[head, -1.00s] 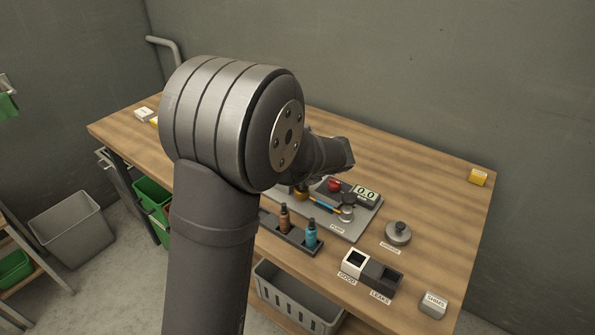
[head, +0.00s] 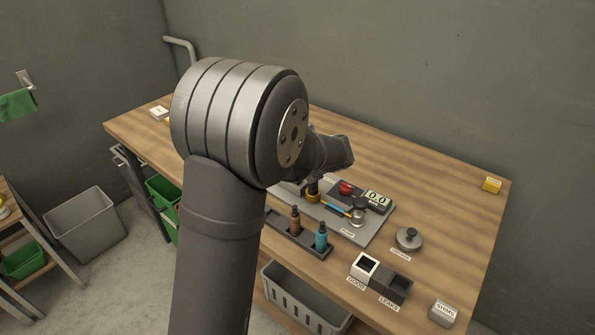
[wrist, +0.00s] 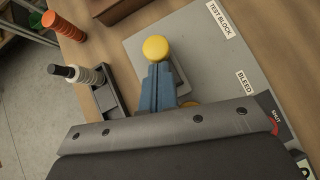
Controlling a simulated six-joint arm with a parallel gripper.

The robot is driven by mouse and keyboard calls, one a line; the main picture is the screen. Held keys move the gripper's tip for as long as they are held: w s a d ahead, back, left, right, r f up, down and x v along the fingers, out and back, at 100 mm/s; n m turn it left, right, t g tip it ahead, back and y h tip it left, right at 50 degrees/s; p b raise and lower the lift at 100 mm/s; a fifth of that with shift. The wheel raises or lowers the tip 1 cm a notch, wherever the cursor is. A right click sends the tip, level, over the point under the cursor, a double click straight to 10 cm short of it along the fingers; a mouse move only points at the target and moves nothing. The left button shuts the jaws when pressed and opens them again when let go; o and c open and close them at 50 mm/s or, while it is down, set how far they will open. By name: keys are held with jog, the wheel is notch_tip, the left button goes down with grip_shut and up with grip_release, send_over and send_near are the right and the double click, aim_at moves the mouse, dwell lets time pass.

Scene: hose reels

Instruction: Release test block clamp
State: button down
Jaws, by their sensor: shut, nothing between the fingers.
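In the wrist view, my gripper (wrist: 158,70) shows as two blue fingers shut together, with nothing between them. Their tips point at a round yellow knob (wrist: 155,47), probably on the clamp; I cannot tell whether they touch it. The knob is over the grey plate (wrist: 200,50) near the TEST BLOCK label (wrist: 219,19). Whatever is under the knob is mostly hidden by the fingers. In the head view my arm hides the fingers and the clamp.
A gauge reading 0.0 (head: 377,199) and a red knob (head: 346,188) are on the plate. GOOD and LEAKS bins (head: 396,288) stand to the right. The bench's back right is mostly clear.

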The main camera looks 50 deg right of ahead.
jog(key=v, duration=1)
jog(key=shift+w+f, duration=0.1)
jog(key=shift+x, duration=3.55)
jog(key=shift+w, duration=0.1)
jog(key=c, duration=2.2)
grip_release()
